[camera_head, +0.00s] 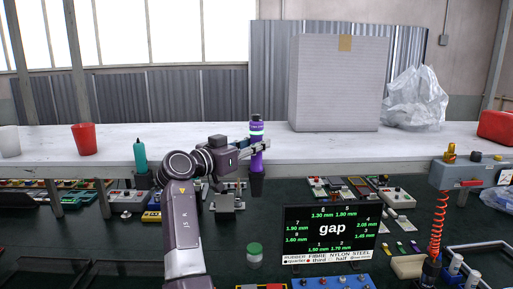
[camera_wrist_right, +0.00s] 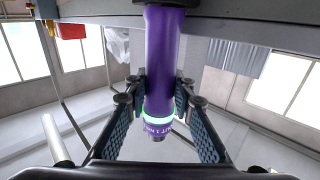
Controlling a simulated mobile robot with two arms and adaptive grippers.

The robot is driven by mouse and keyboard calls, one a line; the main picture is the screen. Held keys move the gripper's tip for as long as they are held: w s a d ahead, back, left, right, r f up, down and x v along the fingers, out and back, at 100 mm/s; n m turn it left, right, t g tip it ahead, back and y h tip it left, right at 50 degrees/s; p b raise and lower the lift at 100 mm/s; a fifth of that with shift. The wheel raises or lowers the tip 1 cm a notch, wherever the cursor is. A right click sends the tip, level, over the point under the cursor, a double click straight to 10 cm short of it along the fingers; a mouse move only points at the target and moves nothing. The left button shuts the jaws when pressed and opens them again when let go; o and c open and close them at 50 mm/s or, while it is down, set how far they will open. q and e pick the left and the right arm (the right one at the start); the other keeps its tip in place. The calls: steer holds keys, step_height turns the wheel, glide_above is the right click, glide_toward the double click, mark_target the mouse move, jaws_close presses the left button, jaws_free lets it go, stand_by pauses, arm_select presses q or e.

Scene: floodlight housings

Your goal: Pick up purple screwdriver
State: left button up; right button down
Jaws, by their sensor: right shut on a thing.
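The purple screwdriver (camera_head: 257,162) stands upright in the head view, with a dark top, a glowing green band and a wider dark lower end. My right gripper (camera_head: 262,145) is shut around its upper body, just below the green band. In the right wrist view, the purple body (camera_wrist_right: 165,50) lies between the two ribbed fingers of my right gripper (camera_wrist_right: 156,95). I cannot tell whether the screwdriver's lower end is clear of the dark table. My left gripper is not in view.
A coiled orange hose (camera_head: 439,225) stands right. A white shelf (camera_head: 330,148) behind holds a big box (camera_head: 340,85) and red cup (camera_head: 84,139).

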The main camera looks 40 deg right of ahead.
step_height(320, 180, up, 20)
steer(key=b, duration=0.3)
stand_by(0.3)
steer(key=shift+f, duration=0.15)
stand_by(0.5)
